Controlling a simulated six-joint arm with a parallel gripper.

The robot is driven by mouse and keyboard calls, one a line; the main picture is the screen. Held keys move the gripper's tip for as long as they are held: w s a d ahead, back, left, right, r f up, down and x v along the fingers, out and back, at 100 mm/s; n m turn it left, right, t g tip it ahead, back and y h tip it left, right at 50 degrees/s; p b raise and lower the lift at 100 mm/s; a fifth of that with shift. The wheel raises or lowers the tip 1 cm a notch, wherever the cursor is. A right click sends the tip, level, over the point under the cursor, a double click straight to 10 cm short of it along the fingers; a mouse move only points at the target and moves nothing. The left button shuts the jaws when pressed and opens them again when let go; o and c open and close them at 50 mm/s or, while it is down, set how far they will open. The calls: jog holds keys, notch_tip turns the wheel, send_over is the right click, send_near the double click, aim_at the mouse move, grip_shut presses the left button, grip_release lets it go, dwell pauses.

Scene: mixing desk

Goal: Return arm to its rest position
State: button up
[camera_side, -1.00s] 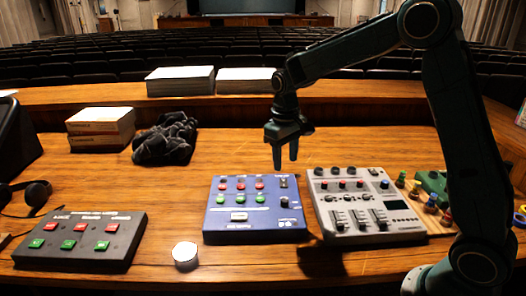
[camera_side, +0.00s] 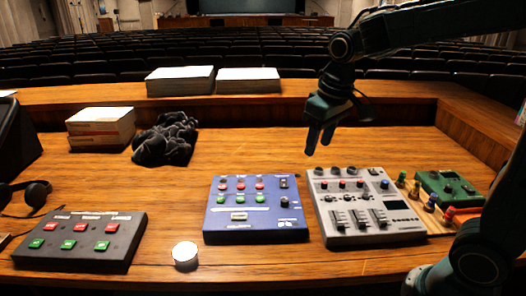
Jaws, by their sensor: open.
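My gripper (camera_side: 318,146) hangs from my arm, fingers pointing down, above the wooden desk (camera_side: 150,195) behind the grey mixer. It holds nothing, and its fingers are apart. The grey mixer (camera_side: 378,236) with sliders and knobs lies in front of and below it. The blue control box (camera_side: 256,222) with red and green buttons lies to the left of the mixer. My gripper appears clear of both.
Paper stacks (camera_side: 248,80) lie on the back ledge. A green box (camera_side: 448,188) and coloured pegs (camera_side: 430,203) are at right.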

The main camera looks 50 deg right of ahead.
jog(key=s+a+r+t, duration=0.1)
jog(key=s+a+t, duration=0.1)
jog(key=s, duration=1.4)
jog(key=shift+s+a+t, duration=0.2)
jog(key=shift+a+t, duration=0.1)
jog(key=shift+t, duration=0.3)
